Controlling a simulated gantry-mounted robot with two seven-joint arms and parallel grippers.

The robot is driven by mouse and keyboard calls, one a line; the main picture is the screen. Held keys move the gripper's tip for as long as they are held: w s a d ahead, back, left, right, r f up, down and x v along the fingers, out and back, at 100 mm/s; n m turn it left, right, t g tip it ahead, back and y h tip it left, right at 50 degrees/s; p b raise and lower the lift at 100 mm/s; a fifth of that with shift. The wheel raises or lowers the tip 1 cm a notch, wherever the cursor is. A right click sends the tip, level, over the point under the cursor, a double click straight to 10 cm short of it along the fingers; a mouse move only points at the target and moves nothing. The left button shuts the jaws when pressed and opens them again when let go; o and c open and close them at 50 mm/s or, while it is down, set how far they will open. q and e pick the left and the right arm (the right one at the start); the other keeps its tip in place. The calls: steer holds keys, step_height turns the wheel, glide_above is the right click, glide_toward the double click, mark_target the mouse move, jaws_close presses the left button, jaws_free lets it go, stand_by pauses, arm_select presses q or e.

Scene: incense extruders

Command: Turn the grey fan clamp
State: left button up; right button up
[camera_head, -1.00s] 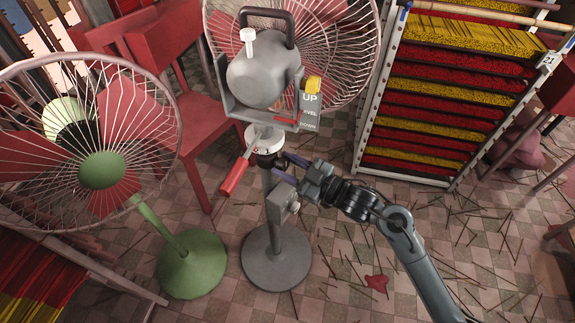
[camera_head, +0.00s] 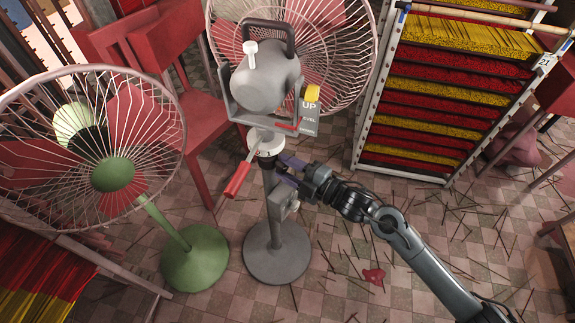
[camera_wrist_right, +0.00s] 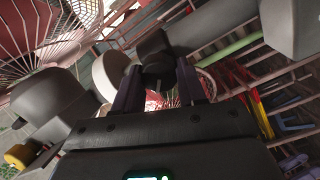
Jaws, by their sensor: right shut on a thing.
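The grey fan (camera_head: 266,80) stands upright on a grey pole and round base (camera_head: 277,252). A white dial collar (camera_head: 266,146) and a red-handled lever (camera_head: 239,178) sit below its head. The dark clamp knob (camera_head: 272,164) is at the pole just under the collar, partly hidden by my fingers. My right gripper (camera_head: 285,170) reaches it from the right and is shut on it. In the right wrist view the black knob (camera_wrist_right: 154,55) sits between my two fingers (camera_wrist_right: 160,88). My left gripper is not in view.
A green fan (camera_head: 113,174) stands to the left, a red chair (camera_head: 185,105) behind. A rack of red and yellow incense (camera_head: 445,95) stands at the back right. Loose sticks and a red scrap (camera_head: 374,275) lie on the tiled floor to the right.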

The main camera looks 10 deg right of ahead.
steer(key=n, duration=0.4)
steer(key=shift+n, duration=0.3)
steer(key=shift+f+n, duration=0.1)
steer(key=shift+n, duration=2.5)
steer(key=o, duration=1.1)
steer(key=shift+c, duration=0.2)
